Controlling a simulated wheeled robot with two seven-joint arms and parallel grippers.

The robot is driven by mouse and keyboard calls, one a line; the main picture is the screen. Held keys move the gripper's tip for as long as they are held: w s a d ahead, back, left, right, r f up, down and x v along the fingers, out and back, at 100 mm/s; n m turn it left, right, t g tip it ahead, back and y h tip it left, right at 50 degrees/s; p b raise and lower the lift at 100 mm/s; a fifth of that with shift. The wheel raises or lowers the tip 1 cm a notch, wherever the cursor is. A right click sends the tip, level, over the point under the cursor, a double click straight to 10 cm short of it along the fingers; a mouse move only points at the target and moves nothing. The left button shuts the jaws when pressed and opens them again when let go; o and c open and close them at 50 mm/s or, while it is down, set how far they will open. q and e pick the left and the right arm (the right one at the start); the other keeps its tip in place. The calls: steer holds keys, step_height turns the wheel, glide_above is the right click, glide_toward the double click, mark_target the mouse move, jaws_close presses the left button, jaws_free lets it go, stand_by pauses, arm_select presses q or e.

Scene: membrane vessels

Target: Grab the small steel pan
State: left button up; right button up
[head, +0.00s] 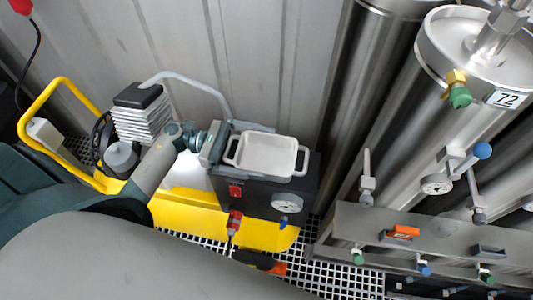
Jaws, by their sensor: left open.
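The small steel pan (268,155) is a pale, shallow rectangular dish with a loop handle at its left and right ends. It sits level on top of a dark box-shaped unit (258,194) and looks empty. My left gripper (229,147) is open at the left end of the pan, close to its left handle. I cannot tell whether the fingers are around that handle or touching it. My right gripper is out of view.
The unit stands on a yellow cart (190,215) with a ribbed pump (140,117) and a grey hose (208,88) behind. A gauge (287,202) is on its front. Tall steel vessels (400,120) and a valve panel (345,222) stand to the right. A corrugated wall (265,50) is behind.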

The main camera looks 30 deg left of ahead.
mark_target(261, 163)
arm_select(q)
steer(key=shift+c, duration=0.6)
steer(key=c, duration=1.1)
steer(key=shift+r, duration=0.2)
steer(key=shift+r+b, duration=0.5)
steer(key=shift+r, duration=0.05)
steer(key=r, duration=0.1)
steer(key=r+b, duration=0.1)
steer(key=d+r, duration=0.1)
steer(key=shift+s, duration=0.3)
steer(key=shift+s+d+r+b, duration=0.55)
steer(key=shift+s+d+r, duration=0.55)
steer(key=shift+d, duration=0.35)
steer(key=shift+s+d+r+b, duration=0.5)
steer(key=shift+s+d+r, duration=0.55)
steer(key=shift+d, duration=0.35)
steer(key=shift+s+d+r+b, duration=0.55)
steer(key=shift+s+d+r, duration=0.5)
steer(key=shift+d, duration=0.4)
steer(key=shift+w+r, duration=0.1)
